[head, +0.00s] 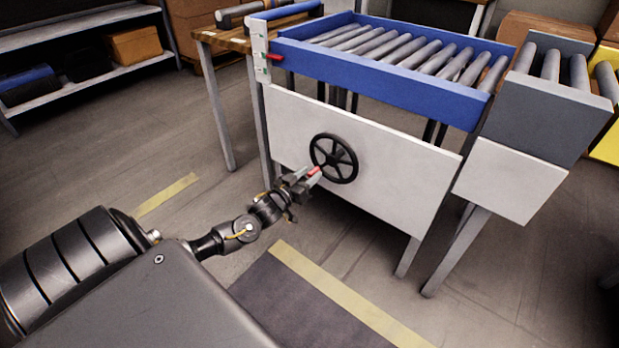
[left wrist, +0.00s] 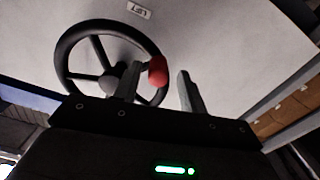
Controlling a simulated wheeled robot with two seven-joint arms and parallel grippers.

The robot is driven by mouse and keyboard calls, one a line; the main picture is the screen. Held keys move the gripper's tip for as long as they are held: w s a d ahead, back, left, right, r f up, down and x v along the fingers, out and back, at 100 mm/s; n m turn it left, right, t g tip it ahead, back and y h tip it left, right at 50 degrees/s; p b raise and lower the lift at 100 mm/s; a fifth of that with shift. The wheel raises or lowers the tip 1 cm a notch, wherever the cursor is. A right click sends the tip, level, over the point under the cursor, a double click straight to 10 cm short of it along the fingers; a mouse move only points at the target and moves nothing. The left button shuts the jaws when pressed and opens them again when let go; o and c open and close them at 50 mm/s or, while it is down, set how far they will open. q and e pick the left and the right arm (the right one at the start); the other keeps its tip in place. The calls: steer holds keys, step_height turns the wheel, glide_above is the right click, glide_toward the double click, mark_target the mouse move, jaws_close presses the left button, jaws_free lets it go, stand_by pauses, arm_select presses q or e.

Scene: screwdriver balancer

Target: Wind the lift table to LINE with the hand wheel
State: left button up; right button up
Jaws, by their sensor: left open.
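The black hand wheel (head: 337,158) is on the white front panel (head: 400,165) of the lift table (head: 370,65), which has a blue frame. Its red knob (head: 314,172) is at the wheel's lower left in the head view. My left gripper (head: 304,178) is at the knob. In the left wrist view the red knob (left wrist: 157,70) shows between the open fingers (left wrist: 160,84), nearer the left one; contact cannot be told. The wheel (left wrist: 100,27) is behind. A red pointer (head: 275,56) is at a white scale plate (head: 259,35); its marks are too small to read. My right gripper is not in view.
A grey roller conveyor (head: 547,100) stands right of the lift table, its top close to the blue frame. A wooden bench (head: 232,42) is behind left. A shelf (head: 90,80) with boxes stands far left. Yellow floor strips (head: 340,290) edge a dark mat (head: 285,305) in front.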

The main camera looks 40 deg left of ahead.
arm_select(q)
steer(key=shift+w, duration=0.3)
jaws_close()
steer(key=shift+a, duration=0.1)
